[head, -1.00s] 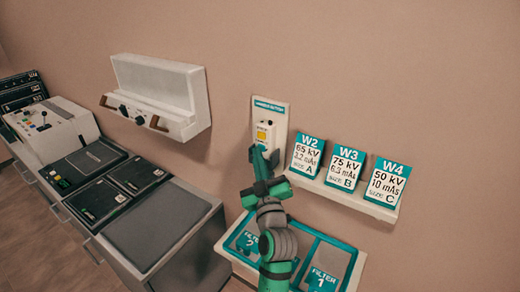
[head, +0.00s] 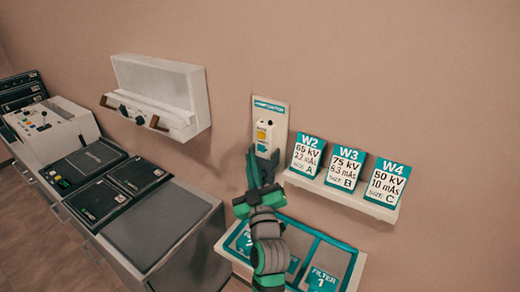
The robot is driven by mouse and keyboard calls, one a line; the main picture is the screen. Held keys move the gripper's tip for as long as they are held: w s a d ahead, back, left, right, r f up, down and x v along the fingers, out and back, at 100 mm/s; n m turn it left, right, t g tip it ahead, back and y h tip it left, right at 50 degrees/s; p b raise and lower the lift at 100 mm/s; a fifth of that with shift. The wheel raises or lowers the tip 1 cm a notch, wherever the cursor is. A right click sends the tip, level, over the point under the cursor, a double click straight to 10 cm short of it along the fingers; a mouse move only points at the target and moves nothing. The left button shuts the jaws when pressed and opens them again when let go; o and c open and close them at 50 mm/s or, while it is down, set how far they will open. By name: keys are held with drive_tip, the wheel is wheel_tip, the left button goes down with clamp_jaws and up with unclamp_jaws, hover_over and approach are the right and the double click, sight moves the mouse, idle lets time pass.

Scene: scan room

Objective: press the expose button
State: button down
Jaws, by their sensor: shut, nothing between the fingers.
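A white wall panel with a teal label (head: 268,106) carries a small box (head: 263,126) with a yellow patch (head: 261,134) on its front. The label is too small to read surely, and I cannot make out a separate expose button. My gripper (head: 252,152) points up at the box from just below, its fingers together and empty. The fingertips overlap the lower part of the panel in the head view; I cannot tell whether they touch it.
A shelf (head: 327,185) right of the panel holds cards W2 (head: 305,156), W3 (head: 345,167) and W4 (head: 386,183). Below is a teal-edged tray (head: 334,240) with filter compartments. A white wall unit (head: 160,95) and a console counter (head: 160,230) stand left.

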drive_tip(key=shift+s+a, duration=0.5)
drive_tip(key=shift+s, duration=0.15)
drive_tip(key=shift+s+a, duration=0.45)
drive_tip(key=shift+s, duration=0.2)
idle(0.4)
drive_tip(key=s+d+f+m+g+h, duration=0.1)
drive_tip(key=s+f+m, duration=0.1)
drive_tip(key=s+f, duration=0.8)
drive_tip(key=s+d+f+m+g+h, duration=0.1)
drive_tip(key=s+f+m+g, duration=0.1)
drive_tip(key=s+f, duration=0.85)
drive_tip(key=s+a+f+m+g, duration=0.1)
drive_tip(key=s+f, duration=0.3)
drive_tip(key=s, duration=0.8)
drive_tip(key=s+f+m+g, duration=0.1)
drive_tip(key=s+f, duration=0.3)
drive_tip(key=s, duration=0.9)
drive_tip(key=shift+a+m+g+h, duration=0.3)
drive_tip(key=shift+a+m+g, duration=0.1)
drive_tip(key=shift+m, duration=0.1)
